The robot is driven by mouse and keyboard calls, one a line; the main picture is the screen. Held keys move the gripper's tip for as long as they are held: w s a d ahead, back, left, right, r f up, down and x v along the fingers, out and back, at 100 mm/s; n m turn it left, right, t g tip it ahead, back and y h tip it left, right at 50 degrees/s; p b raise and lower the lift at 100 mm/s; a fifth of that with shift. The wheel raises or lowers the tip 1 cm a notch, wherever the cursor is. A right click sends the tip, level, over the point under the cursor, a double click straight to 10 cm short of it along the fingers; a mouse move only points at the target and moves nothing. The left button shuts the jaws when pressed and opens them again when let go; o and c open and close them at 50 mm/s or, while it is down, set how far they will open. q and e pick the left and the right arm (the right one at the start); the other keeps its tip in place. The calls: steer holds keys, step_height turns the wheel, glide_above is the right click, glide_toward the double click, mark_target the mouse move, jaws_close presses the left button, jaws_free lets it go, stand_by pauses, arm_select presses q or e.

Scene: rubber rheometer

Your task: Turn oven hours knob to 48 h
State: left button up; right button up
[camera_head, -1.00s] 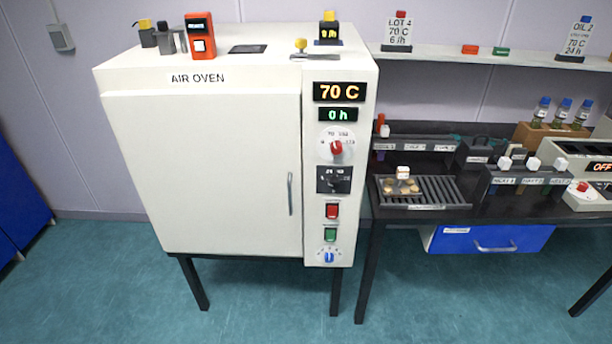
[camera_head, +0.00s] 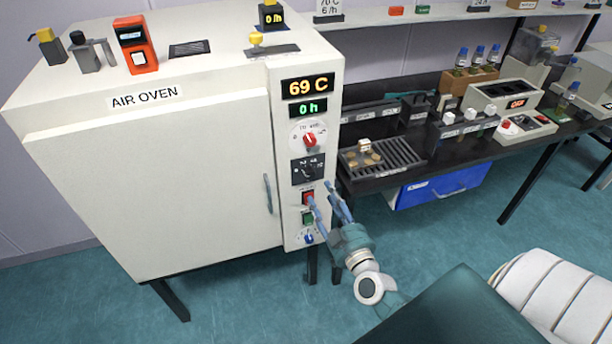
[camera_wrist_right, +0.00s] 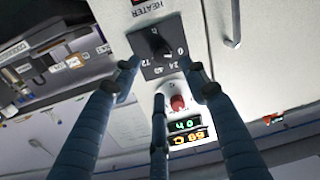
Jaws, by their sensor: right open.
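The white air oven (camera_head: 160,180) has a control panel down its right side. The black hours knob (camera_head: 307,172) sits on a dark square plate below the red temperature knob (camera_head: 310,140). The green display (camera_head: 312,108) reads 0 h. In the right wrist view the hours knob (camera_wrist_right: 157,46) appears upside down, with 0, 24, 48 and 72 marked around it; its exact pointer direction is unclear. My right gripper (camera_head: 328,195) is open and empty in front of the lower panel; its spread fingers (camera_wrist_right: 163,78) point towards the knob plate, apparently without gripping it. My left gripper is out of view.
Below the hours knob are a red button (camera_head: 308,198), a green button (camera_head: 308,218) and a blue knob (camera_head: 309,238), partly behind my fingers. The orange display (camera_head: 308,86) reads 69 C. A black bench (camera_head: 400,178) with a slotted tray stands right of the oven.

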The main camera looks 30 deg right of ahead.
mark_target(311, 177)
steer(key=w, duration=0.2)
steer(key=w+d, duration=0.1)
steer(key=w, duration=0.5)
steer(key=shift+w+d, duration=0.2)
steer(key=shift+f, duration=0.1)
jaws_close()
